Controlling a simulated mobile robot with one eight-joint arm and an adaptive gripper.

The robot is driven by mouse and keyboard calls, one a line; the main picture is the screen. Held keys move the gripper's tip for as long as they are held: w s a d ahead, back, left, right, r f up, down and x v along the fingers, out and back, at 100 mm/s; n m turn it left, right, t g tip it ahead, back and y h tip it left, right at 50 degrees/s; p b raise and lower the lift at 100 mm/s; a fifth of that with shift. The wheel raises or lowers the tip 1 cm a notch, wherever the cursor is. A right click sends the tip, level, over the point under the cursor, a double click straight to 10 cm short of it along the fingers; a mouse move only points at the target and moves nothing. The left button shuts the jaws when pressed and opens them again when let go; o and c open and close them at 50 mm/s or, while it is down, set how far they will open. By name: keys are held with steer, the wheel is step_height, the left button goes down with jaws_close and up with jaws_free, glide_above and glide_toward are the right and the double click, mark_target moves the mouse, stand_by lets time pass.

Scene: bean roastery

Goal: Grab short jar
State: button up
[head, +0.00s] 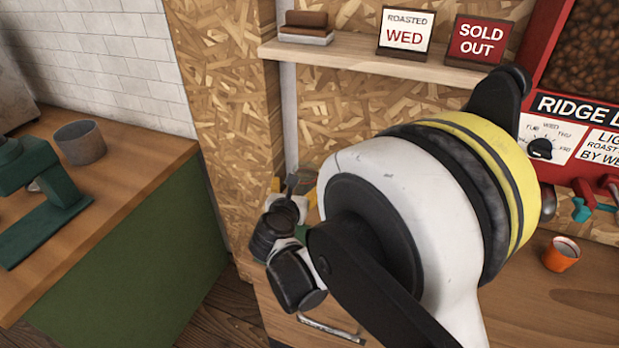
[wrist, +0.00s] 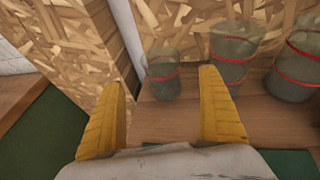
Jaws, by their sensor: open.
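Three greenish clear jars with red bands stand on a wooden counter in the wrist view. The short jar (wrist: 162,76) is the smallest and leftmost. A taller jar (wrist: 234,52) stands in the middle, and another jar (wrist: 296,68) is at the right, cut by the frame edge. My gripper (wrist: 163,90) is open and empty, with yellow fingers spread wide. The short jar shows between the fingertips, beyond them; I see no contact. In the head view my arm hides the jars and most of the gripper.
A chipboard post (wrist: 70,45) stands close left of the short jar. In the head view a shelf (head: 375,62) with signs hangs above the counter. An orange cup (head: 561,254) and a red machine (head: 560,120) are at the right. A grey cup (head: 80,143) is on the left counter.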

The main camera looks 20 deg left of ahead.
steer(key=x, duration=0.2)
steer(key=shift+w+f, duration=0.25)
steer(key=shift+w, duration=0.05)
steer(key=b+x, duration=0.2)
steer(key=x, duration=0.3)
steer(key=shift+w+d+r+b, duration=0.1)
steer(key=shift+w+d+b, duration=0.05)
steer(key=shift+w+b, duration=0.2)
steer(key=shift+s+r, duration=0.1)
steer(key=shift+c, duration=0.9)
steer(key=c, duration=1.2)
